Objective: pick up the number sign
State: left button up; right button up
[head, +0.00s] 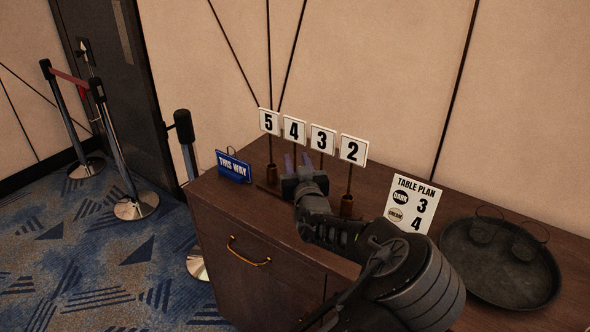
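Several number signs stand in a row on the brown cabinet (225,215), each a white card on a thin stem: sign 5 (269,122), sign 4 (293,130), sign 3 (322,139) and sign 2 (353,150). Round wooden bases show under signs 5 and 2. My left gripper (298,161) is in front of the row, just below the cards of signs 4 and 3. Its two fingers are apart. It hides the lower stems and bases of signs 4 and 3; I cannot tell whether a stem is between the fingers. My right gripper is out of view.
A blue "THIS WAY" sign (234,167) stands at the cabinet's left end. A white "TABLE PLAN" card (411,203) listing dark 3 and cream 4 stands right of my arm. A dark round tray (500,285) with small items lies farther right. Barrier posts (117,150) stand on the carpet.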

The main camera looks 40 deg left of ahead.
aim_at(295, 157)
pick_arm(q)
jog(key=shift+x, duration=1.5)
grip_shut()
dwell(0.6)
